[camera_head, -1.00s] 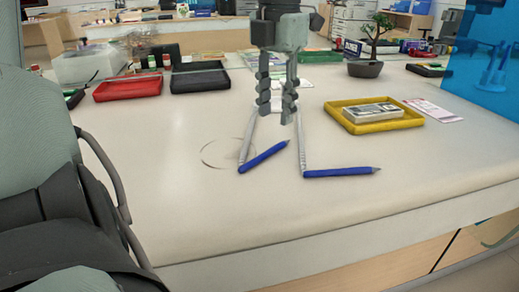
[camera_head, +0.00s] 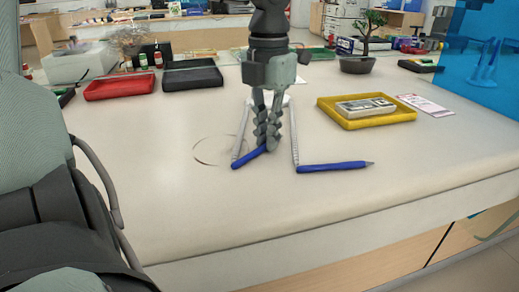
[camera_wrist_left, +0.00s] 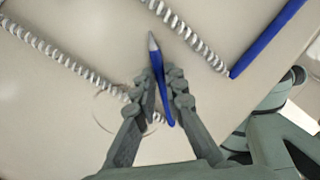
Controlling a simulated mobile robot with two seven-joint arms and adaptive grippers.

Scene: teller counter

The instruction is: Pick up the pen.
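Two blue pens lie on the counter, each tied to a pale coiled cord. The left pen (camera_head: 246,157) lies slanted, its tip end hidden behind my left gripper (camera_head: 267,145). The right pen (camera_head: 335,167) lies level and apart from the gripper. In the left wrist view, my left gripper (camera_wrist_left: 164,88) has its fingers drawn close on both sides of the left pen (camera_wrist_left: 160,72), whose grey tip sticks out past them. The fingers look shut on that pen, which appears still at counter height. Part of the right pen (camera_wrist_left: 265,42) shows at upper right. My right gripper is not in view.
A yellow tray (camera_head: 400,117) with a banknote bundle (camera_head: 366,107) sits to the right, beside a paper slip (camera_head: 425,104). Red (camera_head: 119,96) and black (camera_head: 193,84) trays and a bonsai (camera_head: 358,65) stand farther back. The front counter is clear.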

